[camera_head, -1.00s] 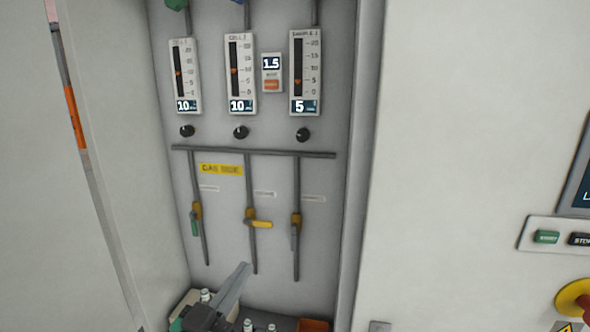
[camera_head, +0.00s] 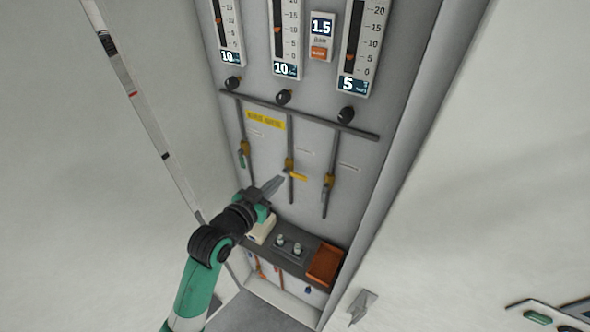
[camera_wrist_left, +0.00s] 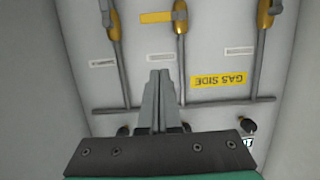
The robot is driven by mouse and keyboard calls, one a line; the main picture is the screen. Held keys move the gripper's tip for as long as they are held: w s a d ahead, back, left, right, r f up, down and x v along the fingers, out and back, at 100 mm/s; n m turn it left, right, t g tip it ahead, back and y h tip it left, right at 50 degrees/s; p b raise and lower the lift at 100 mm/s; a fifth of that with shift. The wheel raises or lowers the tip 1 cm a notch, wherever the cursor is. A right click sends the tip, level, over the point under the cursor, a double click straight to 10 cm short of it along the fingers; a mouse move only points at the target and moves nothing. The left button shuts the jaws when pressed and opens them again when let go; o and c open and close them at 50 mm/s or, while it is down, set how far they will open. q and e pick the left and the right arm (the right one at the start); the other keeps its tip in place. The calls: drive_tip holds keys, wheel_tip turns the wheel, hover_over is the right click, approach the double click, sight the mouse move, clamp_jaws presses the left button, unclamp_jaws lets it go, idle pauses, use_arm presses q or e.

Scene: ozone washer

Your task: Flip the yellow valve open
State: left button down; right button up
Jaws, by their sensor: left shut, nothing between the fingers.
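The yellow valve (camera_head: 298,176) sits on the middle pipe, with its flat handle pointing right across the pipe in the head view. In the left wrist view, which is upside down, the yellow valve (camera_wrist_left: 162,16) is at the top with its handle pointing left. My left gripper (camera_head: 279,182) is shut and empty. Its tips appear close to the valve's left side in the head view. My right gripper is not in view.
A green-handled valve (camera_head: 242,155) and a grey-handled valve (camera_head: 328,183) flank it, handles along their pipes. A horizontal pipe (camera_head: 310,116) and black knobs (camera_head: 346,115) are above. Below is a shelf with an orange bin (camera_head: 325,264). Cabinet walls enclose both sides.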

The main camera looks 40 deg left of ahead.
use_arm(q)
drive_tip(key=b, duration=0.5)
hover_over(295, 174)
drive_tip(key=s+d, duration=0.1)
drive_tip(key=s, duration=0.1)
wheel_tip(295, 174, down, 2)
wheel_tip(295, 174, down, 4)
drive_tip(key=shift+w+d+f, duration=0.15)
drive_tip(key=shift+f, duration=0.05)
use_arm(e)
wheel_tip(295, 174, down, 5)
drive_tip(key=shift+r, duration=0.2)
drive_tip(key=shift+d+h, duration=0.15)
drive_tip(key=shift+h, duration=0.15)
use_arm(q)
drive_tip(key=shift+f+m, duration=0.15)
drive_tip(key=shift+m, duration=0.15)
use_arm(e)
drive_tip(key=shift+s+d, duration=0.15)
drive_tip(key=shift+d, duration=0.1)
